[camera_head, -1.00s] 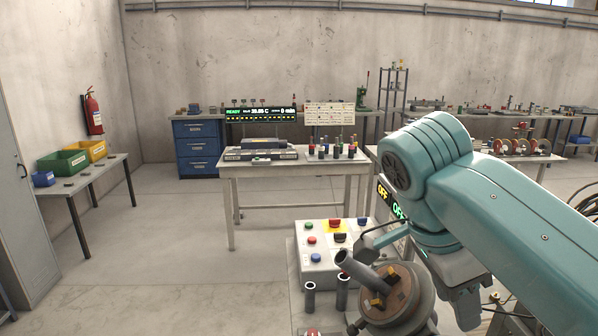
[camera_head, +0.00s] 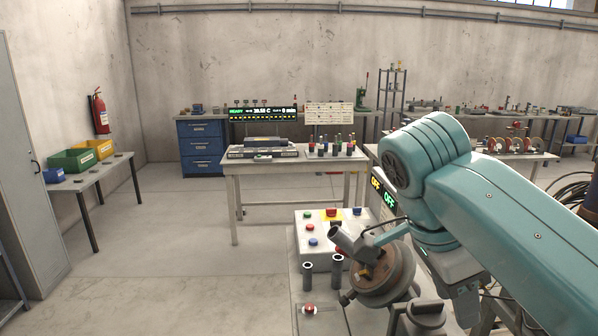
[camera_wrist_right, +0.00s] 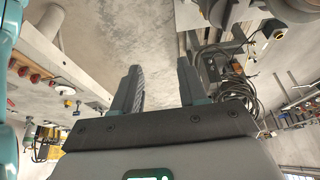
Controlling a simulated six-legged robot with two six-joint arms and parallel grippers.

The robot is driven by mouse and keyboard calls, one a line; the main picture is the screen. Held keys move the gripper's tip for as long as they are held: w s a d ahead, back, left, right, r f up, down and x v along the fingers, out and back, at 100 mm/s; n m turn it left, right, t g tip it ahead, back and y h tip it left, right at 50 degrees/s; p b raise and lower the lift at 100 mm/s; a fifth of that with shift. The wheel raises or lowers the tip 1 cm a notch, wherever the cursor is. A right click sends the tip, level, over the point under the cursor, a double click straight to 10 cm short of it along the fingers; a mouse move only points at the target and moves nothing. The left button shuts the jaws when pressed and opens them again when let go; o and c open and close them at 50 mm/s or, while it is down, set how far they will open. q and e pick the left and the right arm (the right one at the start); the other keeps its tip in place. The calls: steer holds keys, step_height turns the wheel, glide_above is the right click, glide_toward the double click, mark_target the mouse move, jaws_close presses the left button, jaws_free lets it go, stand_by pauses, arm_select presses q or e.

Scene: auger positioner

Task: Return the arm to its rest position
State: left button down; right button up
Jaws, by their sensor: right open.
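My right arm (camera_head: 510,215) comes in from the right in the head view, bent at a large teal joint. The positioner (camera_head: 385,278) has a round brown-faced plate that is tilted, with a grey tube (camera_head: 350,242) sticking out toward the upper left. The right gripper appears clear of it. My left gripper is not in view.
A control box (camera_head: 305,228) with colored buttons stands left of the positioner. Two upright grey tubes (camera_head: 308,277) and a red button (camera_head: 309,309) are in front of it. A display reads OFF (camera_head: 389,200). A cable coil (camera_wrist_right: 236,90) shows in the wrist view. Floor at left is open.

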steer(key=w+a+f+n+y, duration=0.1)
steer(key=w+a+f+n, duration=0.15)
steer(key=f, duration=0.45)
steer(key=w+a+f+n, duration=0.1)
steer(key=w+f+n, duration=0.25)
steer(key=f, duration=0.35)
steer(key=a+f+n+g+y, duration=0.1)
steer(key=a+f+n+y, duration=0.15)
steer(key=f, duration=0.75)
steer(key=a+f+n+y, duration=0.1)
steer(key=f+n, duration=0.2)
steer(key=f, duration=0.8)
steer(key=s+a+f+n+t+y, duration=0.1)
steer(key=s+f+n+y, duration=0.2)
steer(key=s+f, duration=1.6)
steer(key=shift+s+f+y, duration=0.25)
steer(key=shift+s+y, duration=0.2)
steer(key=shift+s, duration=0.25)
steer(key=shift+n, duration=0.25)
